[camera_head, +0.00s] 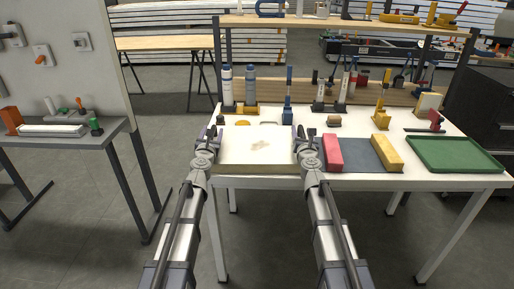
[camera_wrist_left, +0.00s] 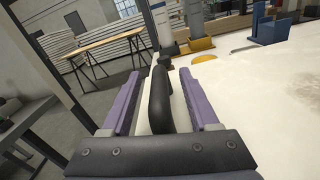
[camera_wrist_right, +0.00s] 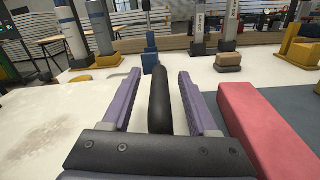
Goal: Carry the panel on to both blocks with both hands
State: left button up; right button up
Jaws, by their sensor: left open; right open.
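The pale panel (camera_head: 245,158) lies flat at the left of the white table, with a brown smudge on its top. My left gripper (camera_head: 211,137) is open at its left edge; in the left wrist view a black handle (camera_wrist_left: 159,100) stands between the spread purple fingers (camera_wrist_left: 161,75). My right gripper (camera_head: 304,137) is open at the right edge; in the right wrist view another black handle (camera_wrist_right: 159,100) stands between its fingers (camera_wrist_right: 158,76). The red block (camera_head: 333,153) and yellow block (camera_head: 387,152) lie right of the panel, at either side of a dark mat (camera_head: 361,156).
A green tray (camera_head: 453,154) lies at the table's right. Bottles (camera_head: 226,88), a blue stand (camera_head: 288,97) and several tools line the back, under a wooden shelf (camera_head: 345,23). The red block is close beside my right gripper. A grey table (camera_head: 60,138) stands apart at left.

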pick_arm(q)
grip_shut()
pick_arm(e)
grip_shut()
dwell(1.3)
